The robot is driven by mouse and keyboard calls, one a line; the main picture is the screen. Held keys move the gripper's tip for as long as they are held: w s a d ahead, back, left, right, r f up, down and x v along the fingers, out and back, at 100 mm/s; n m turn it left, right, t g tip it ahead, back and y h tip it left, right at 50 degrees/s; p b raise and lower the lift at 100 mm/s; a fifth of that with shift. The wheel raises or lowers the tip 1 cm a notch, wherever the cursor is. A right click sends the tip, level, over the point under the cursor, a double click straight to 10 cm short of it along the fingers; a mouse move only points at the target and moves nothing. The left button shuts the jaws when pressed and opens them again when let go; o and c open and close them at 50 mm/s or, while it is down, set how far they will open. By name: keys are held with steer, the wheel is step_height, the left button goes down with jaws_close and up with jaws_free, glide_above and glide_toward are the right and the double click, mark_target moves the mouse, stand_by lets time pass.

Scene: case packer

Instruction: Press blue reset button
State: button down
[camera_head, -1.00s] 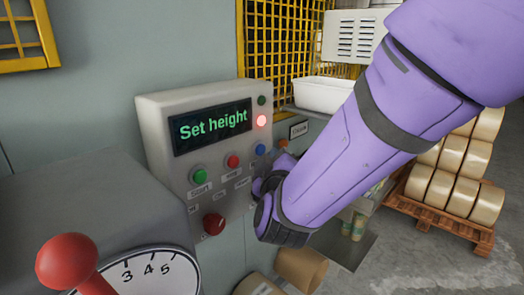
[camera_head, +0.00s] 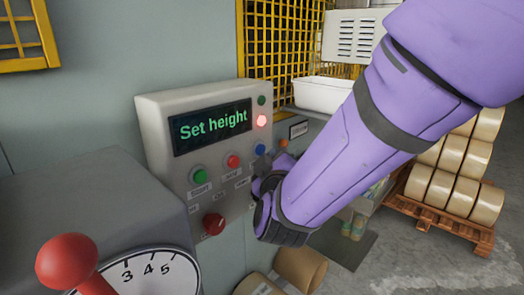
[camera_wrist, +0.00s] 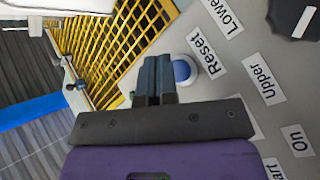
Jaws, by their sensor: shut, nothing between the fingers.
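The blue reset button (camera_head: 260,149) is at the right end of the button row on the grey control panel (camera_head: 153,125). In the wrist view the blue button (camera_wrist: 182,70) sits beside the "Reset" label, partly hidden by my fingers. My gripper (camera_wrist: 153,66) is shut and empty, with its fingertips just left of the button's centre in that view. I cannot tell whether they touch it. In the head view my gripper (camera_head: 265,164) is close below the button, mostly hidden by my wrist.
A green button (camera_head: 199,176), a red button (camera_head: 232,161) and a red knob (camera_head: 213,223) are nearby. A yellow mesh guard (camera_head: 283,45) stands behind. A red-knobbed lever (camera_head: 66,261) is at front left.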

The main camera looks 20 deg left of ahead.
steer(key=shift+w+a, duration=0.15)
steer(key=shift+a, duration=0.2)
steer(key=shift+w+a, duration=0.2)
steer(key=shift+a, duration=0.2)
stand_by(0.8)
steer(key=shift+s+d, duration=0.1)
steer(key=shift+d, duration=0.05)
steer(key=shift+s+d, duration=0.25)
steer(key=shift+d, duration=0.4)
steer(key=shift+s+d, duration=0.35)
steer(key=shift+d, duration=0.4)
steer(key=shift+s+d, duration=0.3)
steer(key=shift+d, duration=0.5)
steer(key=shift+s+d, duration=0.35)
steer(key=shift+d, duration=0.4)
